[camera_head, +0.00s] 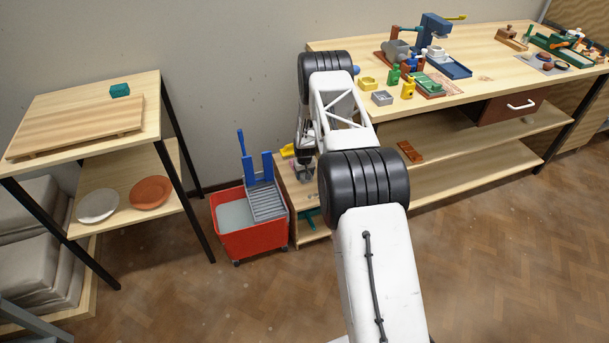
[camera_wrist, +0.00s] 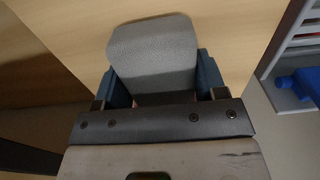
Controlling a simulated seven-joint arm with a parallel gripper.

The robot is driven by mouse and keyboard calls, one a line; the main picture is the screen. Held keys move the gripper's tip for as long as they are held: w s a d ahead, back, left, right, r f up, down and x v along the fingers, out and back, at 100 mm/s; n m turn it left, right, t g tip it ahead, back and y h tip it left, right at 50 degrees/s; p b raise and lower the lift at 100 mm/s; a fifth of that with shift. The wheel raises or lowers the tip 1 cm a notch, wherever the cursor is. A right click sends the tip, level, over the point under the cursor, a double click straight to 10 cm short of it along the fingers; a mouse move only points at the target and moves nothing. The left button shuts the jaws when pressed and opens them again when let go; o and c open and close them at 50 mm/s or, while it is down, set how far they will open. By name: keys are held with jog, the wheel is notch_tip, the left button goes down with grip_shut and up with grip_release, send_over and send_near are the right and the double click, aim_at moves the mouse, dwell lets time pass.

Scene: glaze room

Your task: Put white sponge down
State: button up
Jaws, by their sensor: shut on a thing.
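In the wrist view, the sponge (camera_wrist: 154,45) is a pale grey-white block with rounded corners. My gripper (camera_wrist: 162,80) is shut on it, with a dark blue finger pad on each side. The sponge is over a light wooden surface (camera_wrist: 240,30); I cannot tell whether it touches that surface. In the head view, my gripper (camera_head: 304,172) is low beside the workbench, at a small wooden stand (camera_head: 297,203). My arm covers much of this spot, and the sponge cannot be made out clearly there.
A red mop bucket (camera_head: 252,241) with a blue and grey wringer (camera_head: 266,200) stands just left of the stand. A yellow thing (camera_head: 287,150) is close to my gripper. The workbench (camera_head: 480,60) at right holds several tools. A shelf table (camera_head: 150,118) stands at left.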

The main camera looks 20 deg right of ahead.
jog(key=shift+f, duration=0.15)
jog(key=o, duration=1)
jog(key=shift+o, duration=0.2)
notch_tip(320, 180, up, 12)
dwell(0.6)
jog(key=shift+r, duration=0.25)
dwell(0.4)
